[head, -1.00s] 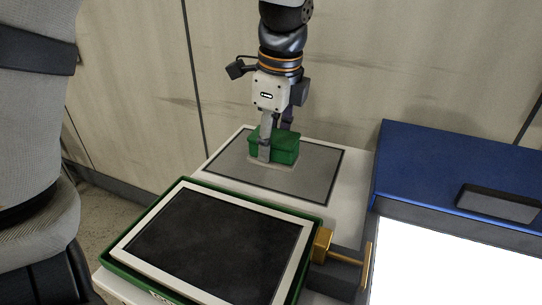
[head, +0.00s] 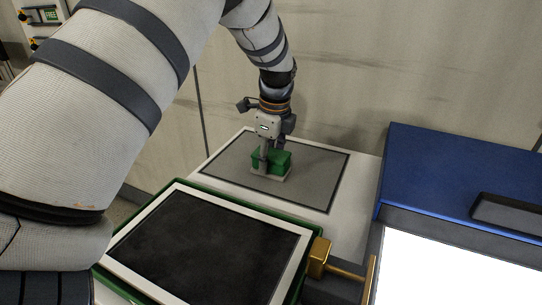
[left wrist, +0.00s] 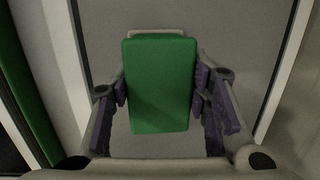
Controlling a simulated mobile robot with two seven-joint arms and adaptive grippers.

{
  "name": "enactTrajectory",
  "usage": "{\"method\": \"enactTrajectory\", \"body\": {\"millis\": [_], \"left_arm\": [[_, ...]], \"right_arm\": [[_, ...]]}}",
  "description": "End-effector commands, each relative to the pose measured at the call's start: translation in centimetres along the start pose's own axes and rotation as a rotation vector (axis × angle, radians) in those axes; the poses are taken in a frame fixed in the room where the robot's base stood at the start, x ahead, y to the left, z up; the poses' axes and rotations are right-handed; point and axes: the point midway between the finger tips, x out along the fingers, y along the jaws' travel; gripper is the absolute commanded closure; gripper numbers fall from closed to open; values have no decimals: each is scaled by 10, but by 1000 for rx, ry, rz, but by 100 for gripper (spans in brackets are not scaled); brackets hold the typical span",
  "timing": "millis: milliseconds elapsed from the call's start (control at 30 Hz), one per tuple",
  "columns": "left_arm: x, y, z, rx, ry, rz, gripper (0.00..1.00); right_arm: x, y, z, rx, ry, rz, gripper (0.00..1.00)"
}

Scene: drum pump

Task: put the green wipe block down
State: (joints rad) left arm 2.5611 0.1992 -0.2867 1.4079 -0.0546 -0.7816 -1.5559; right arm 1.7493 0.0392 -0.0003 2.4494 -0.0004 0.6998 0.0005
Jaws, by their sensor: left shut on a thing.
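The green wipe block (head: 284,160) has a pale base and sits at the grey mat (head: 318,184) with a dark border, on the white table behind the tray. My left gripper (head: 271,163) comes down on the block from above and is shut on its sides. In the left wrist view the block (left wrist: 160,85) fills the space between the two fingers, and a pale edge shows at its far end. The block looks level and low at the mat; whether it fully rests there I cannot tell. My right gripper is not in view.
A green-rimmed tray with a white frame (head: 289,264) and a dark panel (head: 205,245) stands in front of the mat. A brass fitting (head: 320,258) juts from its right side. A blue box (head: 450,175) stands at the right. The mat's right part is bare.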

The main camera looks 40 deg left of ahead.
Motion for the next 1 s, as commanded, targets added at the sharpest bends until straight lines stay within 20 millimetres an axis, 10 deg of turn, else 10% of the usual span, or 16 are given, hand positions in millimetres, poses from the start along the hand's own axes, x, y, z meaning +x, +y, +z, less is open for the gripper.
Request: {"method": "enactTrajectory", "body": {"millis": [267,300,367,733,1000], "left_arm": [[0,0,0,0,1,-5,100],[0,0,0,0,1,-5,50],[0,0,0,0,1,-5,37],[-7,-1,0,-1,2,-5,37],[-79,-2,0,-1,3,-13,37]], "right_arm": [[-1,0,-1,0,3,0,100],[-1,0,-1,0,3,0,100],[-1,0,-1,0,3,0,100],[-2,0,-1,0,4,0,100],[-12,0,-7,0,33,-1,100]]}}
